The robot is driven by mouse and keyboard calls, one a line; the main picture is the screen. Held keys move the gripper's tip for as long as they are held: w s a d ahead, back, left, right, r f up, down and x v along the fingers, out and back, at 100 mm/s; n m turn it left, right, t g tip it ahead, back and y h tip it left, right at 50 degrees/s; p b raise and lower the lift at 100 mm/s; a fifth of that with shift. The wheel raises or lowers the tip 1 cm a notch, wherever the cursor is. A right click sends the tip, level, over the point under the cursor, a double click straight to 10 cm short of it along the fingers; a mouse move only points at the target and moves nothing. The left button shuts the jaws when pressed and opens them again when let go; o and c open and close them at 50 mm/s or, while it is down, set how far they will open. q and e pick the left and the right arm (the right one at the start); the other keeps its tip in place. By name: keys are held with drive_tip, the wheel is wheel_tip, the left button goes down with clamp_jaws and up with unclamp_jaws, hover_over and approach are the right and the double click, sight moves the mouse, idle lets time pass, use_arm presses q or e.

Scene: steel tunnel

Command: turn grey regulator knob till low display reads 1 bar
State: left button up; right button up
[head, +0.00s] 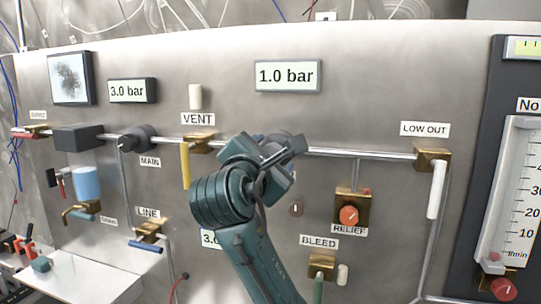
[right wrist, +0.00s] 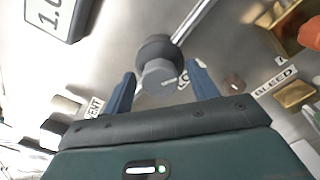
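The grey regulator knob (right wrist: 157,77) sits on the steel pipe in the right wrist view, with a faceted front end. In the head view my arm hides most of it. The display above it (head: 287,76) reads 1.0 bar; part of it shows in the right wrist view (right wrist: 60,12). My right gripper (right wrist: 161,70) is open, its two blue fingers on either side of the knob's front end, with visible gaps. In the head view the right gripper (head: 288,148) is in front of the pipe, foreshortened. My left gripper is not in view.
Another display (head: 132,90) reads 3.0 bar at left. Nearby are the yellow-handled VENT valve (head: 186,165), the orange RELIEF knob (head: 349,215), the BLEED valve (head: 321,265) and the white-handled LOW OUT valve (head: 436,190). A flow gauge (head: 519,190) stands at right.

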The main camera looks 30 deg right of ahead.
drive_tip(key=c, duration=0.9)
drive_tip(key=shift+m, duration=0.5)
drive_tip(key=shift+c, duration=0.2)
drive_tip(key=o, duration=1)
drive_tip(key=b+v, duration=0.2)
drive_tip(key=v, duration=1.1)
drive_tip(key=shift+s, duration=0.1)
drive_tip(key=shift+f, duration=0.1)
